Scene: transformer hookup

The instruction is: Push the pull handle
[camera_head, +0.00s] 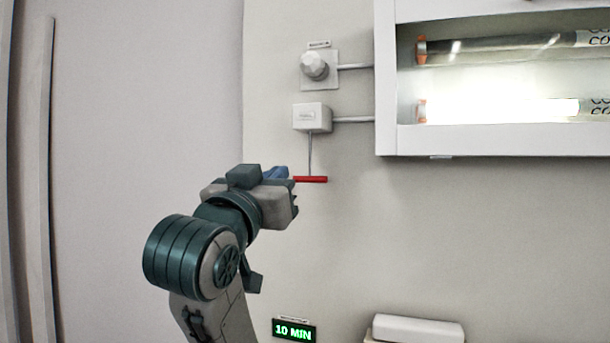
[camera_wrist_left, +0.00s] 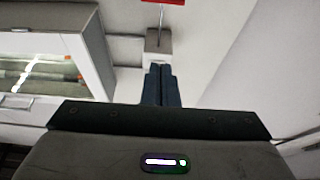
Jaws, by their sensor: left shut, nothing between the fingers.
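The pull handle is a red bar (camera_head: 311,179) hanging on a thin rod below a small white box (camera_head: 312,117) on the wall. In the left wrist view the red bar (camera_wrist_left: 163,2) shows at the top edge, cut off by the frame, with the white box (camera_wrist_left: 158,40) beyond the fingers. My left gripper (camera_head: 284,174) is shut and empty, its blue fingers close to the bar's left end in the head view. The fingers (camera_wrist_left: 161,84) point toward the box in the wrist view. I cannot tell whether they touch the bar. My right gripper is not in view.
A round knob (camera_head: 315,66) sits on a plate above the box. A white cabinet (camera_head: 480,140) with lit tubes juts out at upper right. A green "10 MIN" display (camera_head: 294,331) and a white object (camera_head: 418,329) are low down. The wall below the handle is clear.

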